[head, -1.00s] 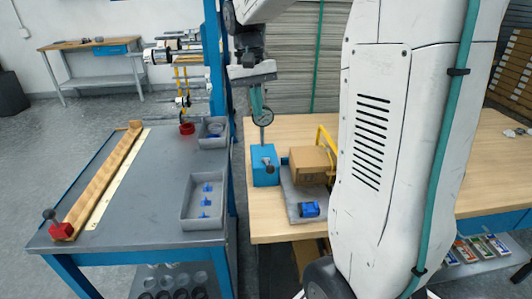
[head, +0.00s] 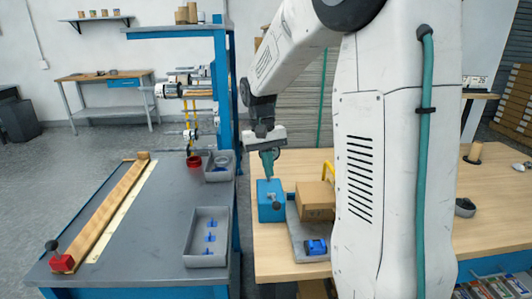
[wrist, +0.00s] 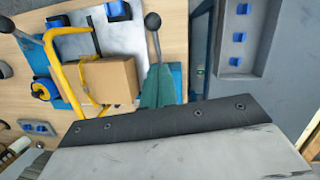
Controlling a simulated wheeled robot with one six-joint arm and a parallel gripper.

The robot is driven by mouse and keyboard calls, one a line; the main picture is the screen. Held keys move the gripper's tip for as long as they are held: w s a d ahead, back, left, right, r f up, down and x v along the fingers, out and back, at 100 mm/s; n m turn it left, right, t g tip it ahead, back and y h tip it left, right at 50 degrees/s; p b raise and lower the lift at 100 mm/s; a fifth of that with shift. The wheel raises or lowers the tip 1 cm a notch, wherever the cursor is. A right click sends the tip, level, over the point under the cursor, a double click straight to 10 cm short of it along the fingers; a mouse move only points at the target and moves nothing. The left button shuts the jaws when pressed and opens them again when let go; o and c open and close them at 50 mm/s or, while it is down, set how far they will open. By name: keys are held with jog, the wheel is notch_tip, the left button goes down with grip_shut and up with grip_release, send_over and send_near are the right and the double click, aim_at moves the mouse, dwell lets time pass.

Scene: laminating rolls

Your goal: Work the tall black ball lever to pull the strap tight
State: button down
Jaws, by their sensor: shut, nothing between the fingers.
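A tall lever with a black ball (wrist: 153,20) rises from a blue block (head: 266,208); in the wrist view its grey shaft runs down to the fingertips. My gripper (head: 268,176) has shut teal fingers pointing down just above the block. The fingers (wrist: 157,88) also show in the wrist view, with nothing held. I cannot tell whether they touch the shaft. A cardboard carton (head: 315,200) sits on a grey plate (head: 306,237) right of the block, with a yellow hoop (wrist: 62,72) beside it. A dark band (wrist: 95,38) lies by the carton; whether it is the strap is unclear.
A second ball-ended lever (wrist: 8,25) shows at the wrist view's left edge. A grey tray (head: 206,238) with blue clips and a red block with a ball lever (head: 58,258) are on the grey bench. A blue post (head: 222,90) stands left of my gripper.

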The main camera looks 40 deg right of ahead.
send_over(274, 200)
jog(key=s+a, duration=0.1)
jog(key=a, duration=0.1)
jog(key=w+x, duration=0.1)
jog(key=x, duration=0.3)
jog(key=shift+s+f, duration=0.45)
